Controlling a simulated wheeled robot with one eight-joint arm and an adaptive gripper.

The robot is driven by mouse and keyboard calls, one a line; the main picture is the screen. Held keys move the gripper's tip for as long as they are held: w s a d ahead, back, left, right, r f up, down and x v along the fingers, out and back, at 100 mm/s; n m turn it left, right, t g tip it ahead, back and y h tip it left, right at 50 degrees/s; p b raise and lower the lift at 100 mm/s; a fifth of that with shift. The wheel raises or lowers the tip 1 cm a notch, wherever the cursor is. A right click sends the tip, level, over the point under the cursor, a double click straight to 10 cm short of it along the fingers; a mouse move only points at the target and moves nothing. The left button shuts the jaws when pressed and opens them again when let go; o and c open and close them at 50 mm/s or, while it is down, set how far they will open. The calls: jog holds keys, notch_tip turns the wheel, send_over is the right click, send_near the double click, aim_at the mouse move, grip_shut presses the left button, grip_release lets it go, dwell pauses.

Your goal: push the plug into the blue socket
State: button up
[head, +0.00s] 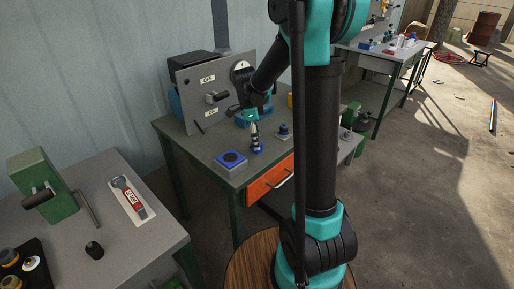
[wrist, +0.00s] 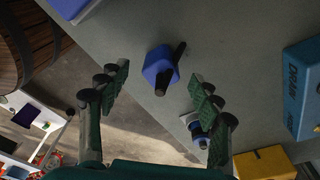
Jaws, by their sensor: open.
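The plug is a blue block with a black bar across it (wrist: 160,64). In the wrist view it is on the grey bench, between and beyond my open fingers, with nothing gripped. In the head view the plug (head: 256,147) stands upright on the bench. The blue socket (head: 231,158) is a blue-topped grey block near the bench's front-left corner, left of the plug. Part of the socket (wrist: 70,7) shows at the top left of the wrist view. My gripper (wrist: 158,74) is open above the plug.
A switch panel (head: 207,86) stands at the back of the bench. An orange drawer (head: 268,181) is below its front.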

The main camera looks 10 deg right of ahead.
jog(key=shift+d+f, duration=0.2)
jog(key=shift+f, duration=1.2)
jog(key=c, duration=1.2)
